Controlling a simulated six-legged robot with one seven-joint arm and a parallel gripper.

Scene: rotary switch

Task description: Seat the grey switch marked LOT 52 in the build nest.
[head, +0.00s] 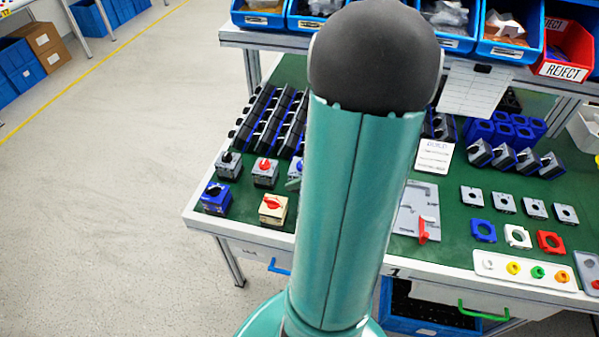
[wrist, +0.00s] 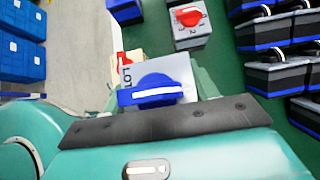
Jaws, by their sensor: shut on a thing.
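My gripper (wrist: 156,86) is shut on a grey switch (wrist: 176,68) with a blue knob, seen in the wrist view. Its top plate reads LOT along the left edge; the number is hidden or too small to read. In the head view a grey switch with blue on it (head: 294,171) shows at the left edge of my arm, which hides my gripper there. A grey plate fixture with a red lever (head: 407,211) lies right of my arm, below a card reading BUILD (head: 434,154); my arm covers part of it.
Near the held switch stand a grey switch with a red knob (head: 265,171), one with a black knob (head: 229,164), a blue switch (head: 215,197) and a cream one (head: 273,208). Rows of dark switches (head: 270,120) stand behind. Plates and coloured rings (head: 484,231) lie at right.

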